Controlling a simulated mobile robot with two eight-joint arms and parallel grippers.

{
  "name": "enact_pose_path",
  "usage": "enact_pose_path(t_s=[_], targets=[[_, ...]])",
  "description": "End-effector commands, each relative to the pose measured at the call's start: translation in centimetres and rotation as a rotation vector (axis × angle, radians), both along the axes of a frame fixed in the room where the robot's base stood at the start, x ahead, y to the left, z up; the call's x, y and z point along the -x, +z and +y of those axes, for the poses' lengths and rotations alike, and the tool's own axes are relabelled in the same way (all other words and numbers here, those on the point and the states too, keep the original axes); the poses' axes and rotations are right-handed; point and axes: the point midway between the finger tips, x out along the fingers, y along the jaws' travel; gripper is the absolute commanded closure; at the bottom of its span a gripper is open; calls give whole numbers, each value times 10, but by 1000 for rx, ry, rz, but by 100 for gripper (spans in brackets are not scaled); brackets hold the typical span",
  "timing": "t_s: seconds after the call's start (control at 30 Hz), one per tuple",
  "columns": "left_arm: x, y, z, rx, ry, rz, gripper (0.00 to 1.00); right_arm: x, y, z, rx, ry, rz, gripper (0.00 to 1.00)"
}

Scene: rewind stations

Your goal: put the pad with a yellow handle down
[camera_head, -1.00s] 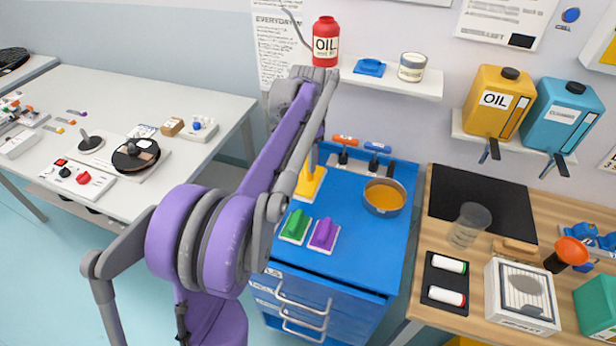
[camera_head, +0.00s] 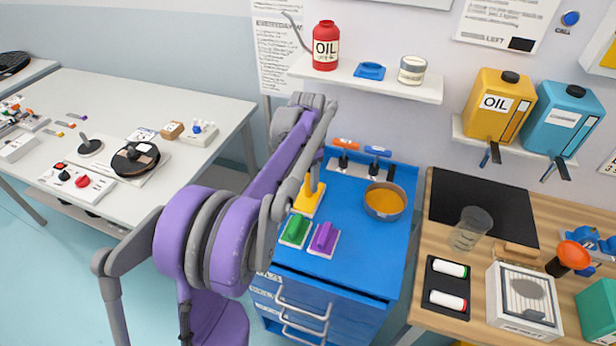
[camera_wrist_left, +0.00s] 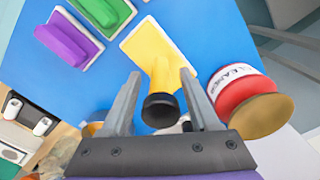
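The yellow-handled pad (camera_head: 306,203) lies on the blue cabinet top (camera_head: 362,247), behind the green and purple pads. In the left wrist view its yellow plate (camera_wrist_left: 136,44) looks flat on the blue surface. Its yellow handle (camera_wrist_left: 160,76) has a black end pointing toward the camera. My left gripper (camera_wrist_left: 161,72) has one finger on each side of the handle, with a narrow gap visible on both sides. It looks open around the handle. In the head view my purple and grey left arm hides the fingers and part of the pad. My right gripper is not in view.
The green pad (camera_head: 295,229) and purple pad (camera_head: 324,239) sit close in front. A round pan (camera_head: 386,200) stands to the right. Orange- and blue-handled tools (camera_head: 345,150) are at the back. A red cleaner can (camera_wrist_left: 247,92) is close beside the gripper in the wrist view.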

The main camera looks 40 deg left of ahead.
Motion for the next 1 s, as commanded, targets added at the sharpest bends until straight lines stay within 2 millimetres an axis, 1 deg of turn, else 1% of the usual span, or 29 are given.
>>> enact_pose_path(t_s=[0.27, 0.37, 0.47, 0.8, 0.9, 1.0], targets=[[0, 1, 0, 0, 0, 0, 37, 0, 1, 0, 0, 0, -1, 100], [0, 7, 0, 0, 0, 0, 37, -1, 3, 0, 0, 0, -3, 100], [0, 21, 0, 0, 0, 0, 37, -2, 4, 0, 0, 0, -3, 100], [0, 93, 0, 0, 0, -1, 37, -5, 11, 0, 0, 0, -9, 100], [0, 108, 0, 0, 0, -1, 37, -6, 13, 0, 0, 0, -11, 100], [0, 118, 0, 0, 0, 0, 37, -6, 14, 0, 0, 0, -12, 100]])
